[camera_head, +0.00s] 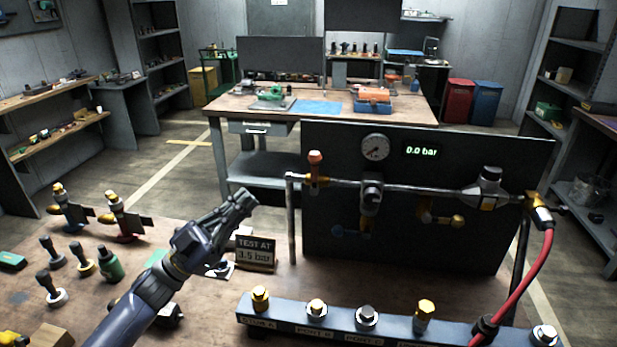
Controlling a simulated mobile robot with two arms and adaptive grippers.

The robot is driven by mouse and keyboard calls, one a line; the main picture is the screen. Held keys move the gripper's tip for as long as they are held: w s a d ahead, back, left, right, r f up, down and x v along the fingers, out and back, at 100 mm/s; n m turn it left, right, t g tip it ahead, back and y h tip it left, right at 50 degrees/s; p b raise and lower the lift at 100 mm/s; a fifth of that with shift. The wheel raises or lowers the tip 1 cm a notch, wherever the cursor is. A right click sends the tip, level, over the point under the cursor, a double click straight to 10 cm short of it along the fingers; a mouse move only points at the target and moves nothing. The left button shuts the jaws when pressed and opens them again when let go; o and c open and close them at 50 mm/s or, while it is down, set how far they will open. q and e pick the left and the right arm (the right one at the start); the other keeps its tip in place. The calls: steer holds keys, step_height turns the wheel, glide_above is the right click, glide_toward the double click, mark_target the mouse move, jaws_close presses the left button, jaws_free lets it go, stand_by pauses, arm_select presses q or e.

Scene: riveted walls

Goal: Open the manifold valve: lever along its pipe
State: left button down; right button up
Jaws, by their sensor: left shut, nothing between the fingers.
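A horizontal metal pipe (420,188) runs in front of a dark panel (520,163). Its fittings include an orange-topped one (315,162) at the left end and a grey one (371,192) below the gauge. A blue handle (346,232) and a brass fitting with a yellow knob (457,221) sit below the pipe. I cannot tell which is the manifold valve, nor how its lever lies. The round gauge (375,148) is beside a display (422,151) reading 0.0 bar. My left gripper (247,199) is shut and empty, left of the pipe's upright, apart from the fittings. My right gripper is not in view.
A sign (257,252) reading "TEST AT 3.5 bar" stands close to my left gripper. A blue block (285,318) with capped ports lies along the front. A red hose (534,277) curves down at the right. Several fittings and tools crowd the bench's left side.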

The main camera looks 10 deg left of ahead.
mark_target(315, 173)
arm_select(q)
steer(key=w+f+p+x, duration=0.1)
steer(key=p+x, duration=0.5)
steer(key=x, duration=0.7)
steer(key=shift+w+d+f, duration=0.25)
steer(key=shift+w+f, duration=0.1)
steer(key=shift+f, duration=0.4)
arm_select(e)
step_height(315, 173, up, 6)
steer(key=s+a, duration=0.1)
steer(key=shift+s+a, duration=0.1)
